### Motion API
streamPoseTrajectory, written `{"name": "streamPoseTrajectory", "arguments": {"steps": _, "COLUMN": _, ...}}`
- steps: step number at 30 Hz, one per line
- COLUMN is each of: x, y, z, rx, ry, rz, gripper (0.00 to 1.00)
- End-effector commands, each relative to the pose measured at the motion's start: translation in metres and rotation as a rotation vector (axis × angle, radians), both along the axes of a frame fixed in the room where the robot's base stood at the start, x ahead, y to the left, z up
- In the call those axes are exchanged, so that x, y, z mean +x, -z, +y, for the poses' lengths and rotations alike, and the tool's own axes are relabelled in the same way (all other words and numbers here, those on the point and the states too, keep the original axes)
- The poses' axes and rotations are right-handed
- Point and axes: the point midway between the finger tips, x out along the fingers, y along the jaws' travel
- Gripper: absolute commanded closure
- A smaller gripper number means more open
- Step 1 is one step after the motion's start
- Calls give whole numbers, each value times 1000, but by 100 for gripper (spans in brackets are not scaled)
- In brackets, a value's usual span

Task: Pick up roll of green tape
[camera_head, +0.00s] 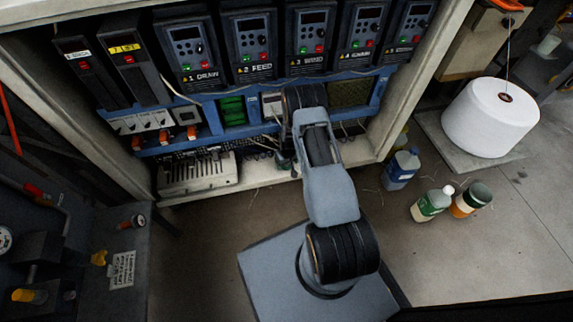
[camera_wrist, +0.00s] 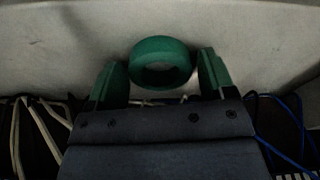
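The roll of green tape (camera_wrist: 161,46) shows in the wrist view as a dark green ring against a pale surface, its hole partly visible. My gripper (camera_wrist: 162,68) has its two green-tipped fingers apart, one on each side of the roll. A narrow gap seems to show between the roll and each finger; the depth between them is hard to judge. In the head view my arm reaches into the open electrical cabinet (camera_head: 367,158).
Loose white cables (camera_wrist: 40,130) and blue cables (camera_wrist: 285,125) lie on both sides of my gripper. Drive units (camera_head: 250,45) line the cabinet above. Bottles (camera_head: 432,204) and a large white spool (camera_head: 490,117) stand on the right. A dark machine (camera_head: 95,255) is at left.

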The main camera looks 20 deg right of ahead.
Motion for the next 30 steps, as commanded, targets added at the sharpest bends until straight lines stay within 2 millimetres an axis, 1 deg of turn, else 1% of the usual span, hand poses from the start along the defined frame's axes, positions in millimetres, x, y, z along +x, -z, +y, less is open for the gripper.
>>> {"name": "streamPoseTrajectory", "arguments": {"steps": 1, "x": 0, "y": 0, "z": 0, "rx": 0, "ry": 0, "rz": 0, "gripper": 29}}
{"name": "streamPoseTrajectory", "arguments": {"steps": 11, "x": 0, "y": 0, "z": 0, "rx": 0, "ry": 0, "rz": 0, "gripper": 60}}
{"name": "streamPoseTrajectory", "arguments": {"steps": 18, "x": 0, "y": -1, "z": 0, "rx": 0, "ry": 0, "rz": 0, "gripper": 61}}
{"name": "streamPoseTrajectory", "arguments": {"steps": 22, "x": 0, "y": -7, "z": 0, "rx": 0, "ry": 0, "rz": -1, "gripper": 61}}
{"name": "streamPoseTrajectory", "arguments": {"steps": 26, "x": 0, "y": -21, "z": 0, "rx": 0, "ry": 0, "rz": -1, "gripper": 61}}
{"name": "streamPoseTrajectory", "arguments": {"steps": 29, "x": 1, "y": -40, "z": 0, "rx": 0, "ry": 0, "rz": -2, "gripper": 61}}
{"name": "streamPoseTrajectory", "arguments": {"steps": 30, "x": -7, "y": -45, "z": 1, "rx": 1, "ry": 0, "rz": 1, "gripper": 61}}
